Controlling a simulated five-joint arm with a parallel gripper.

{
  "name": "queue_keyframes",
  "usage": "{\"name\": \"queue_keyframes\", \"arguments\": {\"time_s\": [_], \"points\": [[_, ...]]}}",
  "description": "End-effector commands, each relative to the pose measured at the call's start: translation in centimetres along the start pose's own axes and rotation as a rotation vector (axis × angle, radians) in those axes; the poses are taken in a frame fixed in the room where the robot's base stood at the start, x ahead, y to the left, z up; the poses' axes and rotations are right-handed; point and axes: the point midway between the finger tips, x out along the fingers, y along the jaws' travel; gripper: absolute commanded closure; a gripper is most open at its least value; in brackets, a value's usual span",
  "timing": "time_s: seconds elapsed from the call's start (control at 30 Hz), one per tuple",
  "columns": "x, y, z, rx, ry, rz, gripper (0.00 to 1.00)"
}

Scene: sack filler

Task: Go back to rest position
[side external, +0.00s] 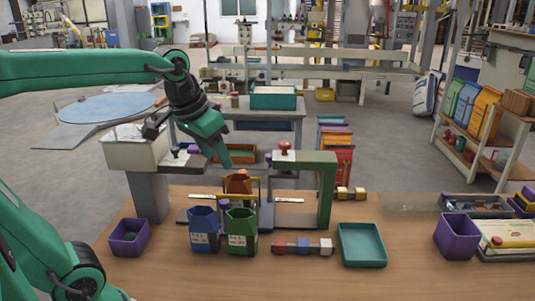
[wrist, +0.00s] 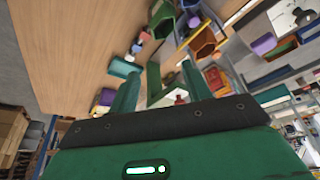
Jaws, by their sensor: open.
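My gripper (side external: 222,158) hangs from the raised green arm, pointing down and to the right above the table. Its jaws are open and nothing shows between them. In the wrist view its two green fingers (wrist: 160,69) stand apart, with the table items beyond them. Below it in the side view are an orange container (side external: 238,183), a blue container (side external: 204,231) and a green container (side external: 241,233). The gripper looks above the orange container; whether it touches it I cannot tell.
A green frame (side external: 326,190) with a red knob (side external: 284,149) stands right of the gripper. A purple bin (side external: 128,238), a teal tray (side external: 362,245) and another purple bin (side external: 456,236) sit on the wooden table (side external: 215,276). Small blocks (side external: 304,246) lie between.

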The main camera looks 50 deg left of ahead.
Motion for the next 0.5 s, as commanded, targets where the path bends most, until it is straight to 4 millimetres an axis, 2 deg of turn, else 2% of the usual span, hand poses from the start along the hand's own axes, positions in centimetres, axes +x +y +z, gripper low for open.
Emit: {"name": "queue_keyframes", "arguments": {"time_s": [0.03,0.3,0.5], "points": [[0.0,0.2,1.2,0.008,0.013,0.003,0.51],[1.1,0.9,6.9,0.041,0.08,0.016,0.51],[2.1,1.1,9.6,0.056,0.112,0.023,0.51]]}}
